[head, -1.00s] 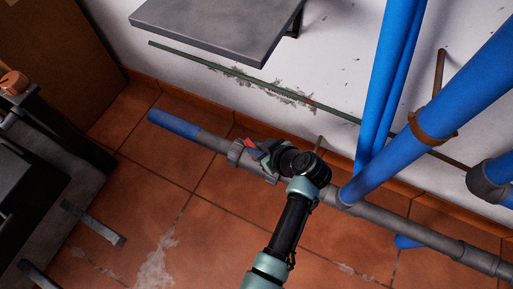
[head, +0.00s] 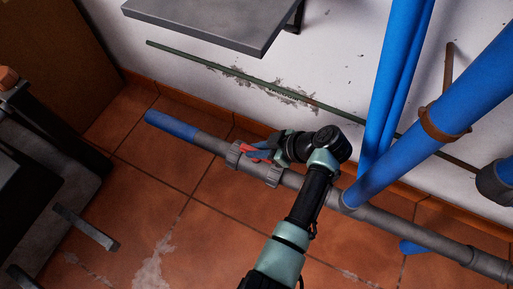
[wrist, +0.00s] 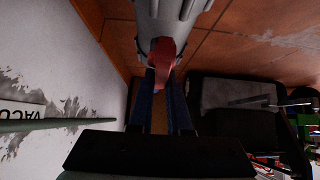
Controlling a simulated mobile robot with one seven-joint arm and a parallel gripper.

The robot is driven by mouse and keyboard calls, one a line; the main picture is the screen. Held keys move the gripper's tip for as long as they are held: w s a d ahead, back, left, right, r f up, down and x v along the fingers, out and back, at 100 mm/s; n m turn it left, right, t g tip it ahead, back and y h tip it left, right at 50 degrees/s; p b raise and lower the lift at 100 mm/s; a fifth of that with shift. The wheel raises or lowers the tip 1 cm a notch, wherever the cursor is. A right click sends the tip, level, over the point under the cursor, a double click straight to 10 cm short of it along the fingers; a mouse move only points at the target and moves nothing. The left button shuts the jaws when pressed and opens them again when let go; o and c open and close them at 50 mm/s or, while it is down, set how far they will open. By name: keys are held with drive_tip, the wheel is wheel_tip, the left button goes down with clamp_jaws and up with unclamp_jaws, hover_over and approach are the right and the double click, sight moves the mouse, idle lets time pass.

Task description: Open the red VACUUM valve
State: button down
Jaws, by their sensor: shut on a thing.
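The valve sits in a grey pipe (head: 213,142) low above the floor, between two grey ring collars (head: 233,154). Its red handle (head: 247,150) shows beside my gripper in the head view, and close up in the wrist view (wrist: 162,58) at the underside of the grey valve body (wrist: 172,18). My gripper (head: 259,154) has blue fingers, which also show in the wrist view (wrist: 163,90). They are shut on the red handle. The handle's gripped end is partly hidden by the fingers. I cannot tell the handle's exact angle to the pipe.
Upright blue pipes (head: 398,80) stand to the right of my arm. A grey shelf (head: 205,20) juts from the wall above. The tiled floor (head: 130,200) is open in front of the pipe.

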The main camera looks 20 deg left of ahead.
drive_tip(key=shift+f, duration=0.1)
drive_tip(key=c, duration=0.9)
unclamp_jaws()
drive_tip(key=shift+o, duration=0.2)
drive_tip(key=shift+d+r, duration=0.2)
drive_tip(key=shift+r, duration=0.15)
drive_tip(key=p+v, duration=0.4)
drive_tip(key=v, duration=0.2)
drive_tip(key=shift+d+r+p, duration=0.25)
drive_tip(key=shift+d+p, duration=0.15)
drive_tip(key=shift+p, duration=0.05)
drive_tip(key=shift+s, duration=0.15)
